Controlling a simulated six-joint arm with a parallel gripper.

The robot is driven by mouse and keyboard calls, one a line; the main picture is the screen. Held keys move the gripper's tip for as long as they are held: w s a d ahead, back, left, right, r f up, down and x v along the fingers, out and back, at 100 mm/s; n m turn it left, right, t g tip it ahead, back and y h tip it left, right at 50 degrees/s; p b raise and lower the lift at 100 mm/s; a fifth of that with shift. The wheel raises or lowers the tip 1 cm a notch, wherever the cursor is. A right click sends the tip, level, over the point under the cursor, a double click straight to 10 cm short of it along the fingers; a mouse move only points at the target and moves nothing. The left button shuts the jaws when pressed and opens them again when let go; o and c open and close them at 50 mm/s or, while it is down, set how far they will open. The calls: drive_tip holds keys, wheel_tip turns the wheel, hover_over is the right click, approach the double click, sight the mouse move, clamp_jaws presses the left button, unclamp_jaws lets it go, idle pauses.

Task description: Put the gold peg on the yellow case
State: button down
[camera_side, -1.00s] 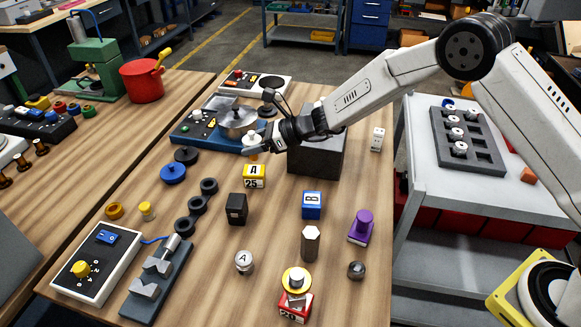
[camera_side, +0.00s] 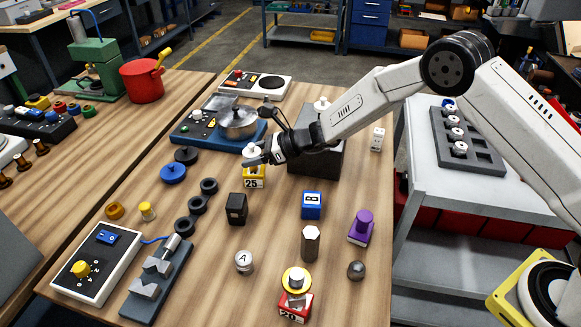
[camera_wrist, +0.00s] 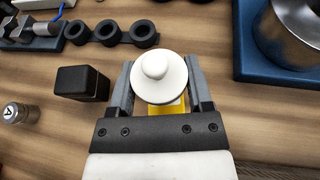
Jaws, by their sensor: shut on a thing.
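My gripper (camera_side: 256,158) is shut on a peg with a round white knob top (camera_side: 252,150); the knob shows between the fingers in the wrist view (camera_wrist: 158,78). The peg's lower part is hidden, though a bit of gold showed under it earlier. I cannot tell whether the peg touches the case. A small yellow cylinder (camera_side: 147,211) stands apart at the left.
A black block (camera_side: 236,209) and a blue block (camera_side: 311,205) stand in front of the case. A blue unit with a metal pot (camera_side: 238,123) is behind it, left. A dark box (camera_side: 318,160) stands close on the right. Black rings (camera_side: 196,205) lie to the left.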

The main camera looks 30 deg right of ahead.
unclamp_jaws()
drive_tip(key=shift+r, duration=0.1)
drive_tip(key=shift+s+d+r, duration=0.15)
drive_tip(key=shift+d+r, duration=0.05)
drive_tip(key=shift+d, duration=0.1)
drive_tip(key=v, duration=1.1)
drive_tip(key=shift+s+d, duration=0.1)
